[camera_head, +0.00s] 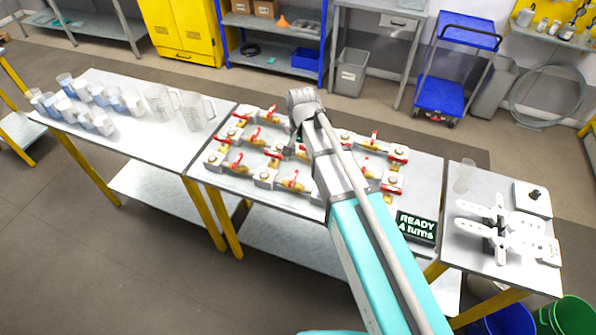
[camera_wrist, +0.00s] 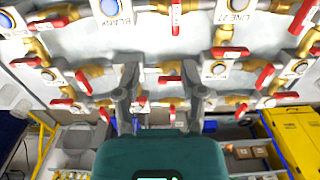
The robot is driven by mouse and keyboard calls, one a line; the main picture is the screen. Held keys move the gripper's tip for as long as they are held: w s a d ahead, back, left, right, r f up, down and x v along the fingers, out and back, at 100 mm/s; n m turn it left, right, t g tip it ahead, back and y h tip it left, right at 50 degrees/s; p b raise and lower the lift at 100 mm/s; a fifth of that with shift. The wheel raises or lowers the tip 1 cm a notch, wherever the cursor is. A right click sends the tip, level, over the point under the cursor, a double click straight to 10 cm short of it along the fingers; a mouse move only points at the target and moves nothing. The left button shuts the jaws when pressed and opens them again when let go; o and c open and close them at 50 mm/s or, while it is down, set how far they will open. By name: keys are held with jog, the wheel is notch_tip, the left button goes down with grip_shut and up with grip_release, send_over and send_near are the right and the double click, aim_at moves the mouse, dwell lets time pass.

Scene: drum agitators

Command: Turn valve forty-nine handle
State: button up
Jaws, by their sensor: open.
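Several brass valves with red lever handles stand in rows on the middle table, such as one at the front (camera_head: 293,180). In the wrist view, brass valves with red handles (camera_wrist: 171,79) fill the upper part. I cannot read a number forty-nine on any of them. My gripper (camera_wrist: 160,102) is open, its two dark fingers apart and pointing at the valve rows. A red handle shows between the fingers, but I cannot tell whether they touch it.
Cups and jugs (camera_head: 159,103) stand on the left table. White parts (camera_head: 497,232) lie on the right table. Neighbouring valves stand close around my gripper.

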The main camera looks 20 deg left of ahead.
aim_at(293, 177)
jog(key=a, duration=0.2)
jog(key=shift+s+a+r, duration=0.25)
jog(key=shift+a+r, duration=0.05)
jog(key=shift+r, duration=0.1)
jog(key=shift+f, duration=0.15)
notch_tip(293, 177, down, 14)
jog(key=b, duration=1.3)
jog(key=shift+r, duration=0.25)
